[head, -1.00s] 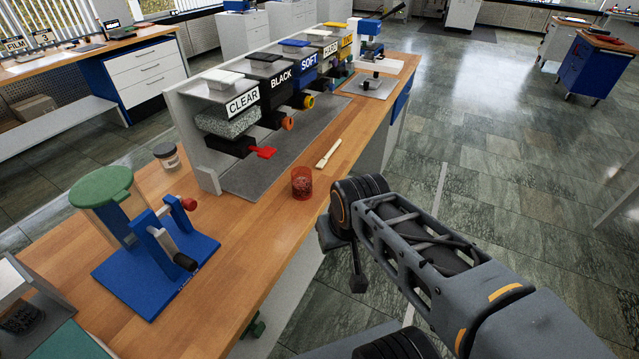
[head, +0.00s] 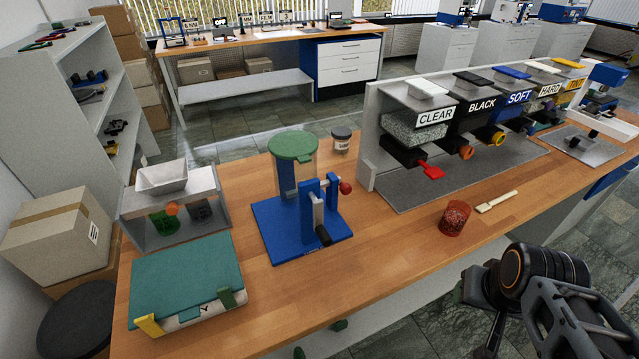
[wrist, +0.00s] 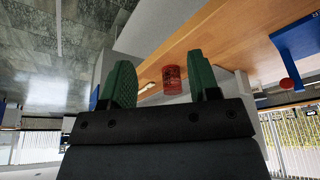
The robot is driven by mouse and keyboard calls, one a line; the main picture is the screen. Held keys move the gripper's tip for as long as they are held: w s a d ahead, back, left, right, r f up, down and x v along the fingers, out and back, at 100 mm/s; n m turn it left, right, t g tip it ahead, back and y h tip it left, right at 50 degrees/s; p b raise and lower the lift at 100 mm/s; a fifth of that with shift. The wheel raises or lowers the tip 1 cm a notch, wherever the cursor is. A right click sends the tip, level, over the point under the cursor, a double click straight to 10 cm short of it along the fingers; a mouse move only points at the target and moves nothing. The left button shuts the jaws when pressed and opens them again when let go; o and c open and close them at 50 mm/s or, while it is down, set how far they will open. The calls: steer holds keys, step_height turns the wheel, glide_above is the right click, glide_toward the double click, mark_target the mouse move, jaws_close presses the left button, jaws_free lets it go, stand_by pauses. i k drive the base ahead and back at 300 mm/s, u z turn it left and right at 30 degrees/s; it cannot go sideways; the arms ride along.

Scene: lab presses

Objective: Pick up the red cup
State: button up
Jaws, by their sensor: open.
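The red cup (head: 454,218) stands upright on the wooden bench, near its front edge. It is see-through red with dark grains inside. In the wrist view the red cup (wrist: 172,80) shows beyond and between my two green fingers. My gripper (wrist: 160,82) is open and empty, with a clear gap between the fingers. In the head view my arm is at the lower right, off the bench's front edge, and the fingertips are hard to make out there. The gripper is apart from the cup.
A wooden scoop (head: 497,201) lies just right of the cup. Behind stands a dispenser rack (head: 372,130) with labelled hoppers. A blue press (head: 300,225) and a lidded jar (head: 341,141) stand to the left. A teal-topped box (head: 188,277) is further left. Bare bench (head: 390,255) lies left of the cup.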

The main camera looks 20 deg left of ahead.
mark_target(454, 219)
steer(key=k, duration=0.5)
steer(key=u, duration=0.85)
steer(key=i, duration=0.45)
steer(key=z, duration=2.05)
steer(key=i, duration=0.65)
steer(key=u, duration=0.1)
